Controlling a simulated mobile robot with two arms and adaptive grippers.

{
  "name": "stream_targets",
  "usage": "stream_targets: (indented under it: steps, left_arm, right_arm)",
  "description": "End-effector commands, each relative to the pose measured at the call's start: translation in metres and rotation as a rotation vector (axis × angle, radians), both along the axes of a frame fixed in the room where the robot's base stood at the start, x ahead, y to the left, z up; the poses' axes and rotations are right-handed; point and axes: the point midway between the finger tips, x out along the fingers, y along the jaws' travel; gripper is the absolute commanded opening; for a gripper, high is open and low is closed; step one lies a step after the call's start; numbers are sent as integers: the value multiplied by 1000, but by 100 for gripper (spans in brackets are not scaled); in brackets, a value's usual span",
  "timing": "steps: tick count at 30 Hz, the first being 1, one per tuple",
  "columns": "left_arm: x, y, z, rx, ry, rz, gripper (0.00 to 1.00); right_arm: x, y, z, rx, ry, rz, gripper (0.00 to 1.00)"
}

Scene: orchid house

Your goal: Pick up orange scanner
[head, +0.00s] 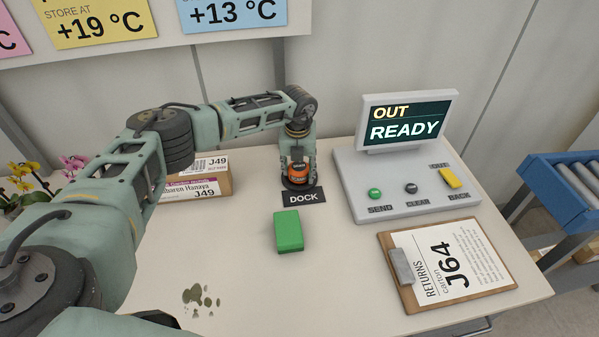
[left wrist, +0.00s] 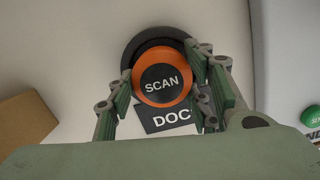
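The orange scanner (head: 298,173) sits in its round dark dock (head: 291,186) on the table, behind the black label reading DOCK (head: 303,197). In the left wrist view the scanner (left wrist: 162,88) is a round orange disc with a black SCAN face. My left gripper (head: 297,160) reaches down over it from above. Its fingers (left wrist: 165,92) are apart, one on each side of the scanner. I cannot tell whether they touch it. My right gripper is not in view.
A green block (head: 288,231) lies in front of the dock. A console (head: 405,185) with a screen reading OUT READY stands to the right, and a clipboard (head: 446,262) lies before it. Labelled cartons (head: 205,182) stand left of the dock. A dark stain (head: 200,297) marks the front left.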

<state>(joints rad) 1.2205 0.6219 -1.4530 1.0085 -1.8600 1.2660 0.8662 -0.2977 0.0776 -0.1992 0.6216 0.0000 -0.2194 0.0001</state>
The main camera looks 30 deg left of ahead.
Motion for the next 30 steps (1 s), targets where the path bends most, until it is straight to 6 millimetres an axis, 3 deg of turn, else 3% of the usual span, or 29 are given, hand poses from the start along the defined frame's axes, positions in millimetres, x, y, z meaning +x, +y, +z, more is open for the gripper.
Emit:
stream_targets:
  steps: [8, 17, 30]
  left_arm:
    - [0, 0, 0, 0, 0, 0, 17]
    - [1, 0, 7, -1, -4, 1, 17]
    - [1, 0, 85, -1, -4, 1, 17]
  right_arm:
    - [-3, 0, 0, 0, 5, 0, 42]
    - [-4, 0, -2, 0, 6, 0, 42]
    - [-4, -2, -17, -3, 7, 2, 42]
